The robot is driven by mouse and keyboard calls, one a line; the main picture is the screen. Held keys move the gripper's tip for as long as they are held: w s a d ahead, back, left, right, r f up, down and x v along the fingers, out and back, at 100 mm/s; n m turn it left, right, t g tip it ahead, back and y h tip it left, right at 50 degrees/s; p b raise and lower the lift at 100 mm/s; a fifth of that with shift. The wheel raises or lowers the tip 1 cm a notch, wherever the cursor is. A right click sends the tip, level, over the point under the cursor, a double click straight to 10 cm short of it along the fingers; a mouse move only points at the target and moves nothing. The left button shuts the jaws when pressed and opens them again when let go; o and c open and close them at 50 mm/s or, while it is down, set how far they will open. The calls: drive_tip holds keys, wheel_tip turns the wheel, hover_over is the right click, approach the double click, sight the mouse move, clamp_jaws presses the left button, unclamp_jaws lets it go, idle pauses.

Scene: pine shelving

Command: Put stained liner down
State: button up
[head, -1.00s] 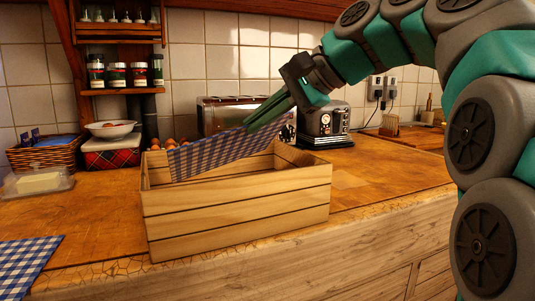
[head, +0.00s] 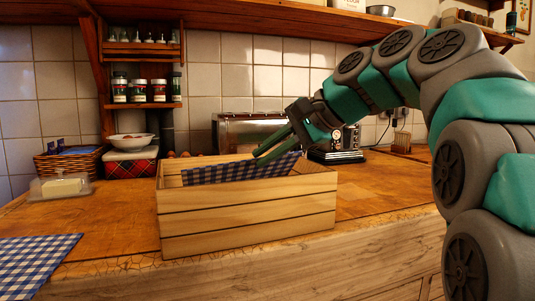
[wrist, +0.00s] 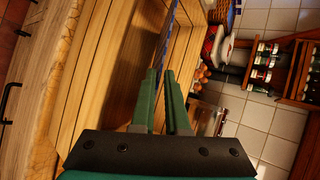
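The liner (head: 238,171), a blue-and-white checked cloth, hangs as a slanting sheet inside the wooden crate (head: 250,215). Its upper part shows above the crate's front wall; its lower part is hidden. I cannot make out a stain. My gripper (head: 257,159) reaches in from the right over the crate, its green fingers at the liner's upper edge. In the wrist view, the fingers (wrist: 160,75) are close together, with the liner (wrist: 164,40) seen as a thin blue strip at their tips, along the crate's inside (wrist: 120,60).
Another blue checked cloth (head: 35,262) lies at the counter's left front. A covered butter dish (head: 60,187), a wicker basket (head: 70,163) and a bowl on a tartan tin (head: 132,162) stand behind left. A toaster (head: 336,145) stands behind the crate.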

drive_tip(key=o, duration=0.3)
drive_tip(key=p+v, duration=0.1)
drive_tip(key=v, duration=1.1)
drive_tip(key=shift+r, duration=0.1)
